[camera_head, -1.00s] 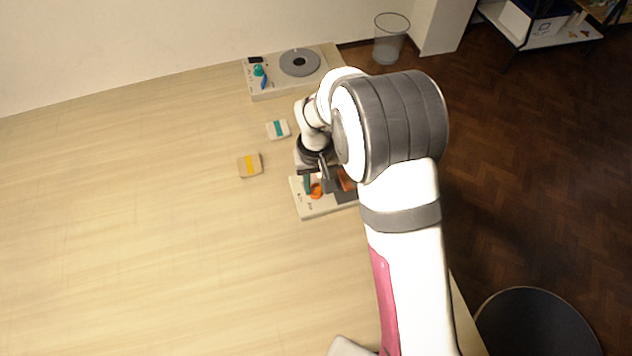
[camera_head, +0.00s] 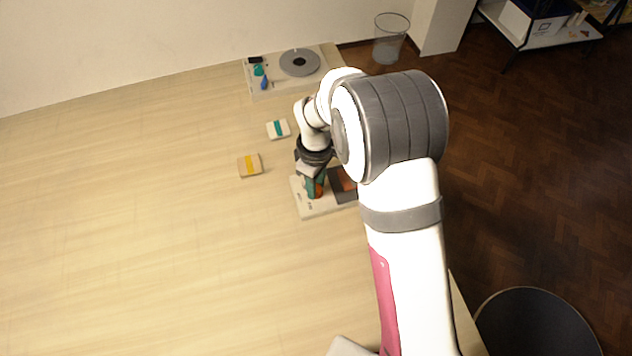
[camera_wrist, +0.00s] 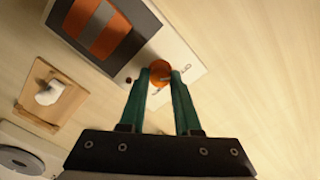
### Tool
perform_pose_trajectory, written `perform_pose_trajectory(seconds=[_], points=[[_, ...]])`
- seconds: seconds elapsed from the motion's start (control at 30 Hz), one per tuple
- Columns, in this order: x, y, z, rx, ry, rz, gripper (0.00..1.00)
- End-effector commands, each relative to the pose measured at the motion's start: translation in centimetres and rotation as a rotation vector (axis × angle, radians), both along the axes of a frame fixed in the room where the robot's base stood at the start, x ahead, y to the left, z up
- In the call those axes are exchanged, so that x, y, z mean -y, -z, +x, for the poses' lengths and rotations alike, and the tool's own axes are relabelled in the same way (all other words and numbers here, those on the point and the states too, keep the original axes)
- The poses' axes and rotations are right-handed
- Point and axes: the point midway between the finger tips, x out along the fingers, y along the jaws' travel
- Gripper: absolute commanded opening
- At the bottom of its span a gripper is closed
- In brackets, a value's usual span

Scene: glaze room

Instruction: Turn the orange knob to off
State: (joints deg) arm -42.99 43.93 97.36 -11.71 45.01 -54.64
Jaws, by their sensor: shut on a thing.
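The orange knob (camera_wrist: 158,70) is on a pale panel (camera_wrist: 183,48) in the wrist view. My gripper (camera_wrist: 160,78) comes down over the knob with its two green fingers, one on each side, shut on it. In the head view my gripper (camera_head: 316,188) stands over the same panel (camera_head: 310,208), and only a little of the orange knob (camera_head: 319,193) shows beside the fingers. The pointer direction and most of the printed marks are hidden or too small to read.
Beside the knob is a dark plate (camera_wrist: 110,25) with an orange-striped block on it. Two small boxes, one teal-banded (camera_head: 278,129) and one yellow-banded (camera_head: 250,166), lie nearby. Another panel with a grey disc (camera_head: 299,62) stands at the back. The table's left side is clear.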

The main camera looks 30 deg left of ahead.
Motion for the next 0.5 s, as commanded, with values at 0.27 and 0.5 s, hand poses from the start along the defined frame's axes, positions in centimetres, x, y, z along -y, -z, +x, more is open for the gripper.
perform_pose_trajectory(seconds=[0.27,0.5], points=[[-0.02,-0.08,0.02,0.0,-0.072,0.001,0.0],[-0.02,-0.09,0.02,0.001,-0.087,0.001,0.0]])
